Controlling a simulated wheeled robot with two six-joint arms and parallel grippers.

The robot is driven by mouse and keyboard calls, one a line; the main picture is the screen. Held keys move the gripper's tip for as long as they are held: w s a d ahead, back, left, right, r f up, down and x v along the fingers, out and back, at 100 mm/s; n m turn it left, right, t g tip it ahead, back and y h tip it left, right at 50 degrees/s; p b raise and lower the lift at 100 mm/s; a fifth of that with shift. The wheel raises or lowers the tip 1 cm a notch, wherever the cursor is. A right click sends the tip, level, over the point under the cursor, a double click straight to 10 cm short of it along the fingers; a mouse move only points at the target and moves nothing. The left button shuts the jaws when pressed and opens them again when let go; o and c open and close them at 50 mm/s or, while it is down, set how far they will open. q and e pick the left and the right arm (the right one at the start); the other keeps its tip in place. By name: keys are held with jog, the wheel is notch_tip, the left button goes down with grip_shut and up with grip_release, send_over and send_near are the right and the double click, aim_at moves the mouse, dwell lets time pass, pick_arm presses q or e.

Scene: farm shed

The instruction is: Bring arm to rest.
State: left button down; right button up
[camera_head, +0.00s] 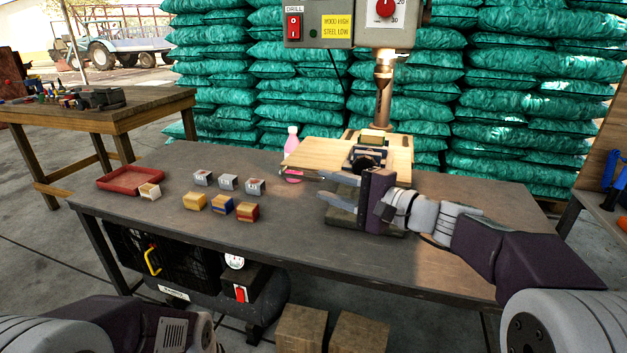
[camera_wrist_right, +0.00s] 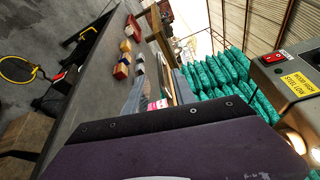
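My right gripper (camera_head: 323,190) is over the right part of the dark workbench (camera_head: 300,232), in front of the drill press. Its two grey fingers point left and stand apart with nothing seen between them. In the right wrist view the fingers (camera_wrist_right: 158,92) show beyond the dark gripper body, also apart. My right arm reaches in from the lower right. Part of my left arm shows at the bottom left of the head view, low in front of the bench; its fingers are not seen.
Several small blocks (camera_head: 228,182) and a red tray (camera_head: 132,179) are on the bench's left half. A pink bottle (camera_head: 292,139) stands beside a wooden board (camera_head: 325,155) under the drill press (camera_head: 383,75).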

jog(key=shift+s+d, duration=0.15)
jog(key=shift+d, duration=0.05)
jog(key=shift+a, duration=0.1)
